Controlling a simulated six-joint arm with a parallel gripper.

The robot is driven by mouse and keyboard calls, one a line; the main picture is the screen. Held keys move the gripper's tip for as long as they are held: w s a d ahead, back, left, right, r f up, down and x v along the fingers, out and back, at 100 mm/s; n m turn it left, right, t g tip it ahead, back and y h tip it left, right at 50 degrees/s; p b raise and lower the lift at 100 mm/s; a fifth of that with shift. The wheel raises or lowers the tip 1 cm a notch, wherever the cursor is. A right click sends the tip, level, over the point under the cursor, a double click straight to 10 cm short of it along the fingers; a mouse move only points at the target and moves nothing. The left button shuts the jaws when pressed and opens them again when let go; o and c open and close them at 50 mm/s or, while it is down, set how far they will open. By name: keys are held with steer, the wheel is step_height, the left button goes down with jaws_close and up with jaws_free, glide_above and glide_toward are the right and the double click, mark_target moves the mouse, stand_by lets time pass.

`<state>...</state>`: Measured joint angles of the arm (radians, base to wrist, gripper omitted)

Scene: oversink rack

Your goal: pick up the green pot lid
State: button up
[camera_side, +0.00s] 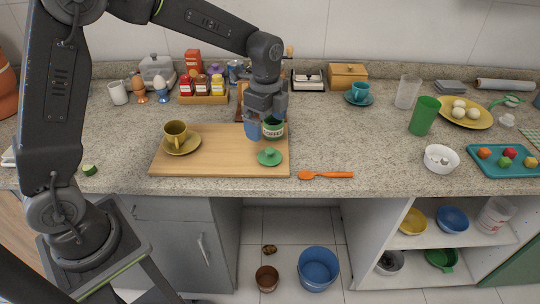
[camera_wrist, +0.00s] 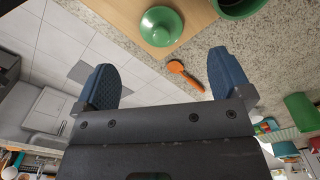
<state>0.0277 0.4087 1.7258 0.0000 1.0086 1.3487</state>
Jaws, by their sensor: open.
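The green pot lid (camera_side: 269,157) lies knob up on the wooden board (camera_side: 215,165), near its front right corner. It also shows at the top of the wrist view (camera_wrist: 161,26). My gripper (camera_side: 260,132) is above the board, behind the lid in the side view. In the wrist view its two blue fingers (camera_wrist: 163,74) are spread wide with nothing between them, and the lid lies beyond the fingertips.
A yellow cup on a saucer (camera_side: 182,144) stands on the board's left. An orange utensil (camera_side: 326,175) lies right of the board near the counter's front edge. Jars (camera_side: 202,87) and boxes line the back.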

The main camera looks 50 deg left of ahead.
mark_target(269, 149)
step_height(269, 149, down, 4)
steer(key=f, duration=0.5)
steer(key=shift+d+f, duration=0.1)
steer(key=shift+d, duration=0.2)
steer(key=c, duration=1)
